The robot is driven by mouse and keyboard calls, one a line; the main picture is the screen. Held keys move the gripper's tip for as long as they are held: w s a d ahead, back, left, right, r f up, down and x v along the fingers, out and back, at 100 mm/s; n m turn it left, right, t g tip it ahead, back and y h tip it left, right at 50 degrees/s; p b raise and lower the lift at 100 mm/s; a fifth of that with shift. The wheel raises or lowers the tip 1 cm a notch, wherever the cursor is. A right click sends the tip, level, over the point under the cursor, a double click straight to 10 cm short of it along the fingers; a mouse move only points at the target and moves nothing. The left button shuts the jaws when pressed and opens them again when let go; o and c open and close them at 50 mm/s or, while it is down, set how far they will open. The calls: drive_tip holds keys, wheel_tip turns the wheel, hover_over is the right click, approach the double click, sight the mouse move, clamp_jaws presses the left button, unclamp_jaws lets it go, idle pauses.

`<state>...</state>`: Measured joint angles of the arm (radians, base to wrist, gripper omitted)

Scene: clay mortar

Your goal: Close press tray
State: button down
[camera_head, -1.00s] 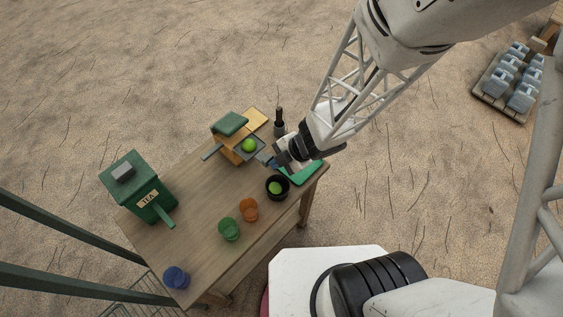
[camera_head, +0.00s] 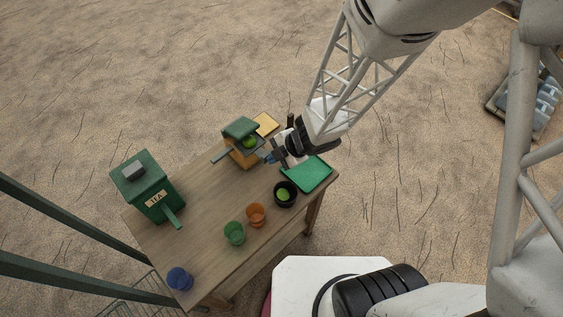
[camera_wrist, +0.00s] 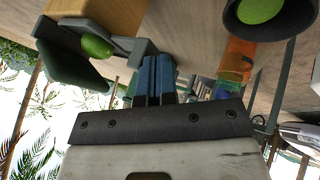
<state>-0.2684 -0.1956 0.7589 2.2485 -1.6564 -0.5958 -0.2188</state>
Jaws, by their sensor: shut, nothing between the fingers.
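The press (camera_head: 241,153) stands at the far side of the table, with a green top (camera_head: 241,127) and an orange-tan body. Its grey tray (camera_head: 257,149) sticks out toward my gripper with a round green thing (camera_head: 249,142) in it. The tray (camera_wrist: 137,50) and the green thing (camera_wrist: 97,46) also show at upper left in the wrist view. My gripper (camera_head: 270,158) is shut and empty, with its blue fingertips (camera_wrist: 155,72) right by the tray's outer end. I cannot tell whether they touch it.
A black mortar bowl (camera_head: 285,195) with green contents and a green board (camera_head: 308,173) lie near my gripper. Orange (camera_head: 256,215), green (camera_head: 234,233) and blue cups (camera_head: 179,279) stand along the near edge. A green tea box (camera_head: 147,187) is at left.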

drive_tip(key=shift+w+a, duration=1.1)
drive_tip(key=shift+a, duration=0.05)
approach(268, 151)
drive_tip(key=s+d+f, duration=0.1)
drive_tip(key=s+d, duration=0.1)
drive_tip(key=s, duration=0.1)
drive_tip(key=shift+d+r, duration=0.4)
drive_tip(key=shift+r, duration=0.2)
idle(0.4)
